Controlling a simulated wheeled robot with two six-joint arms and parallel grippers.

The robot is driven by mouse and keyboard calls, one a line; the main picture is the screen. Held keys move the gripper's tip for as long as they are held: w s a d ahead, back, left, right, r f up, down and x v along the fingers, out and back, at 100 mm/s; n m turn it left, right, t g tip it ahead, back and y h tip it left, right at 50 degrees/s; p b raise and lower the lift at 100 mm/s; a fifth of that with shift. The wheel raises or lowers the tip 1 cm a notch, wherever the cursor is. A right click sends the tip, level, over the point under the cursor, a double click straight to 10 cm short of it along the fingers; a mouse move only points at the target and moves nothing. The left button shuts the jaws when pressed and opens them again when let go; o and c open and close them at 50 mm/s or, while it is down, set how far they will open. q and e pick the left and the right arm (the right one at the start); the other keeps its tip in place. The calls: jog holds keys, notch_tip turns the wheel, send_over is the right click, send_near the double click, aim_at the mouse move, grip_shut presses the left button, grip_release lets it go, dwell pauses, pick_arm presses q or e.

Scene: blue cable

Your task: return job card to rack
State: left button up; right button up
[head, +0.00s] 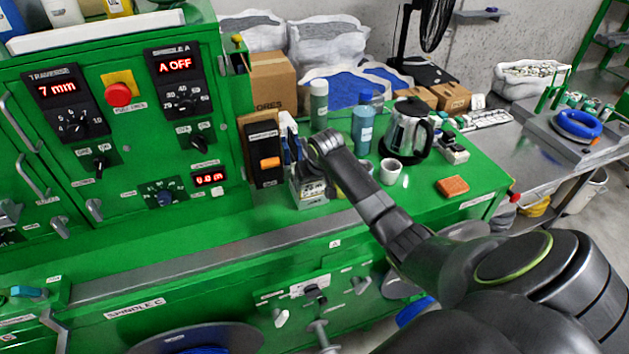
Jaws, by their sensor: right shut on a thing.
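My right gripper (318,150) is above the back left of the green bench top, close to the cabinet's right side. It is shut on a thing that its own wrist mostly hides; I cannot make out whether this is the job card. Just below and left of it is a small container (309,190) with a pale label, with blue-and-white items (289,138) standing behind or in it. I cannot clearly pick out the job card or its rack. A brown board with a black panel and an orange switch (270,163) stands at the cabinet's side. My left gripper is not in view.
Near my right arm stand a green bottle (319,105), a blue bottle (362,128), a white mug (390,171) and a steel kettle (405,130). An orange-brown block (453,187) lies nearer the front. The green control cabinet (130,130) fills the left.

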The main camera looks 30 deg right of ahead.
jog(key=shift+f, duration=0.3)
dwell(0.5)
jog(key=o, duration=1)
jog(key=shift+o, duration=0.2)
jog(key=shift+r, duration=0.1)
jog(key=b+v, duration=0.2)
jog(key=v, duration=1.5)
jog(key=shift+s, duration=0.1)
